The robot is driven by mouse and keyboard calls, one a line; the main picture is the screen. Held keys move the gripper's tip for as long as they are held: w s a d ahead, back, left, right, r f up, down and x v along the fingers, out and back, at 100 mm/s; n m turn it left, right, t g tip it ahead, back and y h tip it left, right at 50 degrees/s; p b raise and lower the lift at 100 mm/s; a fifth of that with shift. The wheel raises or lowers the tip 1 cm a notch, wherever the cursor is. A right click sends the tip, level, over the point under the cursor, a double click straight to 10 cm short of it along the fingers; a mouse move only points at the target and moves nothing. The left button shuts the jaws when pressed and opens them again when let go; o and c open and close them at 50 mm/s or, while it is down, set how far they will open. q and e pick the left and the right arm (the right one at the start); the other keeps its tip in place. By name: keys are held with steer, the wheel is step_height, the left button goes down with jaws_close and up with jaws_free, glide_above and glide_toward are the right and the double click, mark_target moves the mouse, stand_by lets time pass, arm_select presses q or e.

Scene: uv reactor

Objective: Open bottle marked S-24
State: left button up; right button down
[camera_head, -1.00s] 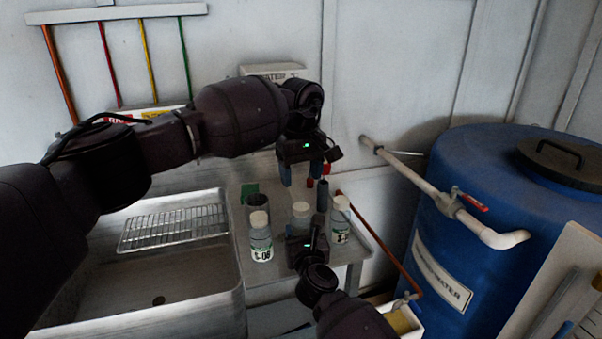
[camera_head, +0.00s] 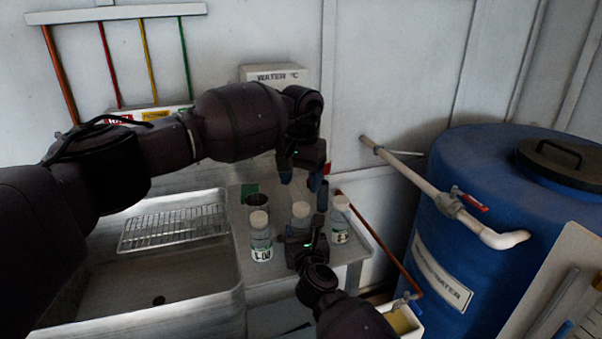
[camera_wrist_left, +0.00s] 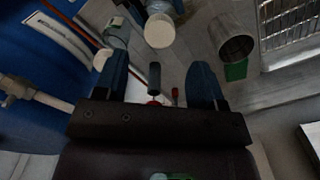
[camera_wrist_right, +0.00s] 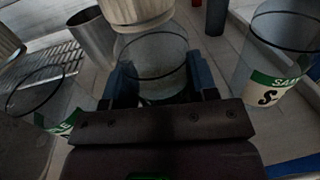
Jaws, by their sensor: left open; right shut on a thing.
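Three clear, capped bottles stand on the counter. My right gripper (camera_head: 302,240) is shut on the body of the middle bottle (camera_head: 300,213), which also shows between its fingers in the right wrist view (camera_wrist_right: 152,62). That bottle's label is hidden. The left bottle (camera_head: 260,242) has a green-and-white label too small to read surely. The right bottle (camera_head: 340,226) shows a label beginning with S in the right wrist view (camera_wrist_right: 278,75); the rest is cut off. My left gripper (camera_head: 300,180) is open and empty above and behind the middle bottle, whose cap shows in the left wrist view (camera_wrist_left: 160,31).
A metal cup (camera_head: 257,200) stands behind the left bottle. A dark-handled tool (camera_wrist_left: 154,77) is close to the left fingers. A sink (camera_head: 190,285) with a wire rack (camera_head: 175,230) is at left, a blue tank (camera_head: 465,240) with a pipe at right.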

mark_target(301, 205)
arm_select(q)
steer(key=shift+f, duration=3.35)
steer(key=shift+c, duration=0.5)
steer(key=c, duration=0.9)
